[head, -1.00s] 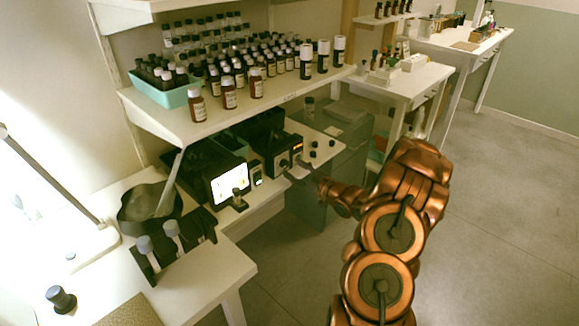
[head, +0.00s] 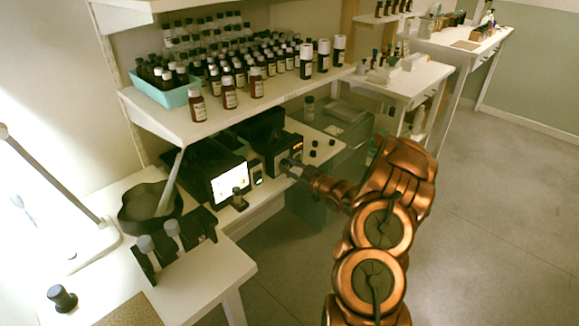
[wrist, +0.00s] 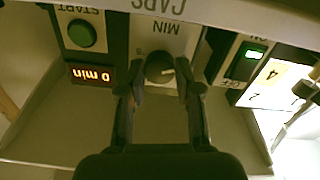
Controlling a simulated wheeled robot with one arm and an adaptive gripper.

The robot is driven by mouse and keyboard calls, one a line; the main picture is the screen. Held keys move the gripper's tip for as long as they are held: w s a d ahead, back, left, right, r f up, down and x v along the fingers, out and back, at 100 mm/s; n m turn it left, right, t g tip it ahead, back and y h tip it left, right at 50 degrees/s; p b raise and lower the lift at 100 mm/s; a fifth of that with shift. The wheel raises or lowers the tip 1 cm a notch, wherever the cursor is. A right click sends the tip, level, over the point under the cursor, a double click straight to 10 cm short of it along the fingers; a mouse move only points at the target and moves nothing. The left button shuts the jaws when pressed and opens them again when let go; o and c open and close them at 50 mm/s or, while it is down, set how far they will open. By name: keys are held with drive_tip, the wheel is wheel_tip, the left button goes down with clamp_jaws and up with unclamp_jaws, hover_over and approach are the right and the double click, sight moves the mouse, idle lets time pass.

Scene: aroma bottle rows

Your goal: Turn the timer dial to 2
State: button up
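My gripper (wrist: 160,82) is open, one finger on either side of the dial, with a gap visible on both sides. In the head view, my gripper (head: 291,167) is at the front of the dark timer box (head: 270,146), and the dial is hard to make out there. Numbers around the dial are not readable.
A green START button (wrist: 81,34) is on the same panel. The bottle shelf (head: 205,125) is above. Small black caps (head: 314,154) lie right of the box.

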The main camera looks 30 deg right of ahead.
clamp_jaws()
drive_tip(key=shift+m+p, duration=0.3)
drive_tip(key=shift+p, duration=0.05)
drive_tip(key=m+p, duration=0.2)
drive_tip(key=m, duration=0.1)
drive_tip(key=shift+r, duration=0.15)
drive_tip(key=m+p, duration=0.2)
drive_tip(key=m, duration=0.1)
drive_tip(key=shift+m, duration=0.3)
drive_tip(key=m+p, duration=0.3)
drive_tip(key=m, duration=0.1)
drive_tip(key=shift+d+m, duration=0.1)
drive_tip(key=shift+m, duration=0.2)
drive_tip(key=m+p, duration=0.2)
drive_tip(key=m, duration=0.3)
drive_tip(key=shift+m, duration=0.4)
